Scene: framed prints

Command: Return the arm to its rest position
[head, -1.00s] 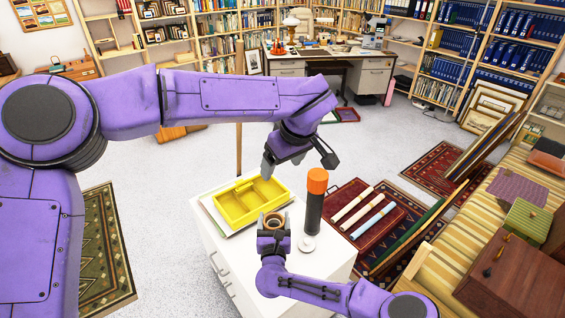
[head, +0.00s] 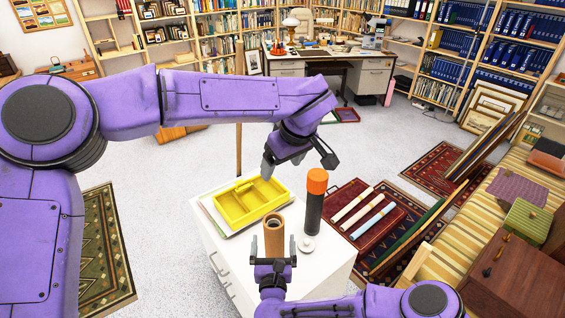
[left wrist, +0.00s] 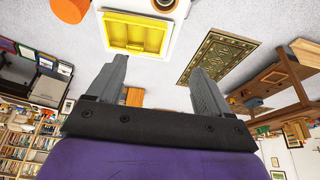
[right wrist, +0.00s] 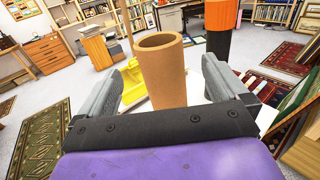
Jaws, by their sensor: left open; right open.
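My right gripper (head: 273,264) is open and low in the head view, just in front of a brown cardboard tube (head: 274,238) that stands upright on the white cabinet (head: 325,268). In the right wrist view the tube (right wrist: 162,72) stands beyond and between the spread fingers (right wrist: 163,88). My left gripper (head: 298,160) is open and empty, above the far side of the cabinet. In the left wrist view its fingers (left wrist: 157,88) are wide apart with nothing between them. A black tube with an orange cap (head: 315,200) stands upright right of the brown tube.
A yellow tray (head: 232,215) lies on the cabinet at the left. A small white round item (head: 307,244) sits beside the black tube. Rolled papers (head: 352,205) lie on a red rug to the right. A striped couch (head: 455,250) stands further right.

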